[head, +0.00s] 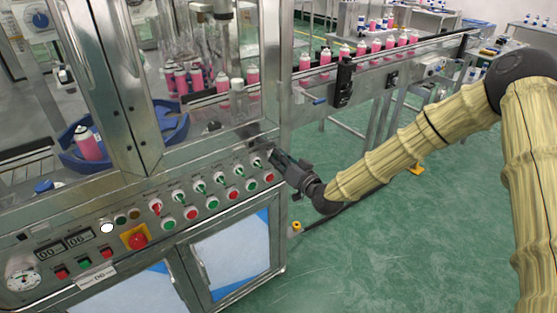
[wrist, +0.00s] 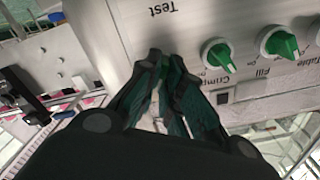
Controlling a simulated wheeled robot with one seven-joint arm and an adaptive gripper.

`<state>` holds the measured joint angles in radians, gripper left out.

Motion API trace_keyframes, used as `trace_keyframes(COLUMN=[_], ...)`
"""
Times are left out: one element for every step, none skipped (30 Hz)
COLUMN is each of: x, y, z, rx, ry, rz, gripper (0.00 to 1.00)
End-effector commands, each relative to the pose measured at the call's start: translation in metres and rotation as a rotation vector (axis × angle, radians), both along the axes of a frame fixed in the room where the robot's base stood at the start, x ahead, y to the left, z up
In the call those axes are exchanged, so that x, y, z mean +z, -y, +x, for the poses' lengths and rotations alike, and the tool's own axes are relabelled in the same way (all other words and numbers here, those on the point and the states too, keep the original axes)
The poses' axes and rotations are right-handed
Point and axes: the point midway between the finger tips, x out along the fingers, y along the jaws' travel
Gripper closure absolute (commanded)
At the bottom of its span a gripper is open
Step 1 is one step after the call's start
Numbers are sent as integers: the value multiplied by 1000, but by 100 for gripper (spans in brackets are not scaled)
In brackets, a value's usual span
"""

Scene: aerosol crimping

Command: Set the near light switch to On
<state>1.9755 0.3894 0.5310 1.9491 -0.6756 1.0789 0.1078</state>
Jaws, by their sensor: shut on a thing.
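The control panel (head: 135,222) carries a row of rotary switches, most with green handles, such as the green switch (head: 256,162) near the row's right end. My gripper (head: 276,157) is at that right end, with its fingers against the panel. In the wrist view my gripper (wrist: 160,75) is shut on a switch that its fingers almost wholly hide. Beside it are a green switch at the Crimp label (wrist: 218,55) and a green switch at the Fill label (wrist: 280,43). No near light label is readable, and the held switch's setting is hidden.
Red and green push buttons (head: 232,194) lie below the switches. A red emergency stop (head: 137,241) sits farther left. A conveyor (head: 380,60) with pink cans stands behind my gripper. The green floor (head: 370,250) to the right is open.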

Motion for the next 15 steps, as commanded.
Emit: trace_keyframes(x=[1, 1, 1, 1, 1, 1, 1, 1, 1, 1, 1, 1, 0, 0, 0], y=[1, 1, 1, 1, 1, 1, 1, 1, 1, 1, 1, 1, 0, 0, 0], z=[1, 1, 1, 1, 1, 1, 1, 1, 1, 1, 1, 1, 1, 1, 0], rx=[-3, -3, -3, -3, -3, -3, -3, -3, -3, -3, -2, -2, -1, -1, -1], ry=[0, 0, 0, 0, 0, 0, 0, 0, 0, 0, 0, 1, 0, 0, 1], rz=[1, 1, 1, 1, 1, 1, 1, 1, 1, 1, 2, 1, 0, 0, 1], gripper=[100, 100, 100, 100, 100, 100, 100, 100, 86, 81, 75, 71, 71, 71, 71])
